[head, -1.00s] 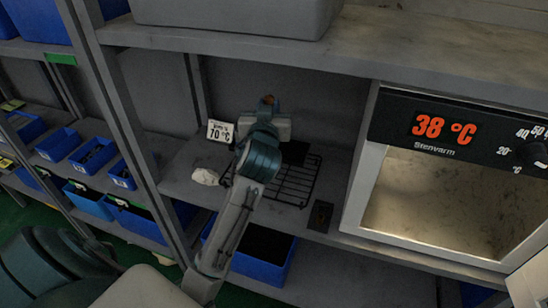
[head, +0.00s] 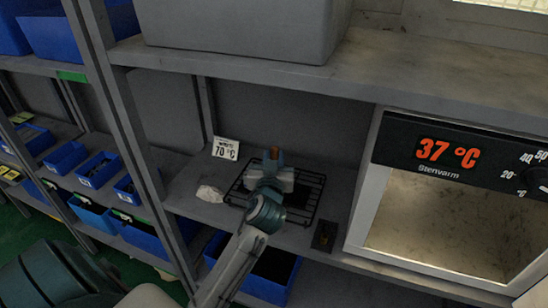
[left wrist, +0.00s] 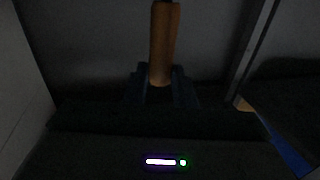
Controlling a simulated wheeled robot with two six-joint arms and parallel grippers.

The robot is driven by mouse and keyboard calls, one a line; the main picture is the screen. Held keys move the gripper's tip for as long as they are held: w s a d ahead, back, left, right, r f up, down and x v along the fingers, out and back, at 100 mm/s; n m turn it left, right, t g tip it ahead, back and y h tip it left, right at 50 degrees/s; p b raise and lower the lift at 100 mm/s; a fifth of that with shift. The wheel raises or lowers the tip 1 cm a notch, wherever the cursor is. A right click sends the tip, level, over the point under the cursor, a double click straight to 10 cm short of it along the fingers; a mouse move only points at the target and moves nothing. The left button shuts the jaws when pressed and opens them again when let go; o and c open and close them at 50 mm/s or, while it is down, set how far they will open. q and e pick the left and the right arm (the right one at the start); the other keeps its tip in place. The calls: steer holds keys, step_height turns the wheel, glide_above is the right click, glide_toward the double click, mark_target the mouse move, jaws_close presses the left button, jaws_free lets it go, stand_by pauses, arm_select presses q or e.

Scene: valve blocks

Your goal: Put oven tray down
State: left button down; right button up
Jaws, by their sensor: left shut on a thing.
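My left gripper (head: 272,168) is over the wire rack (head: 317,181) on the middle shelf, its arm coming up from below. It is shut on an upright brown handle (head: 274,153), also between the jaws in the left wrist view (left wrist: 163,45). A dark flat thing, which looks like the oven tray (head: 299,194), shows just right of the gripper, over the rack. The gripper hides much of it. I cannot tell whether it touches the rack. My right gripper is not in view.
A 70 °C sign (head: 226,148) stands behind the rack, and a crumpled white thing (head: 210,194) lies at its left. A small dark item (head: 324,236) lies at the shelf's front edge. An oven (head: 430,215) reading 37 °C stands at right. A shelf is overhead.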

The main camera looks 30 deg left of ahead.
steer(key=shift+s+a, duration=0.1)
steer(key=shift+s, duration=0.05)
arm_select(q)
steer(key=c, duration=1.2)
jaws_free()
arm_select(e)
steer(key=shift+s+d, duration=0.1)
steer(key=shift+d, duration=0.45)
arm_select(q)
steer(key=b+v, duration=0.3)
steer(key=v, duration=0.9)
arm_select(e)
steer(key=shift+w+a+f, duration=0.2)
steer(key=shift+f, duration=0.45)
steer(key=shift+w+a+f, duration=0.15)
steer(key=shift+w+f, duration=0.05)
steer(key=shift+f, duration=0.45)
arm_select(q)
steer(key=shift+d, duration=0.1)
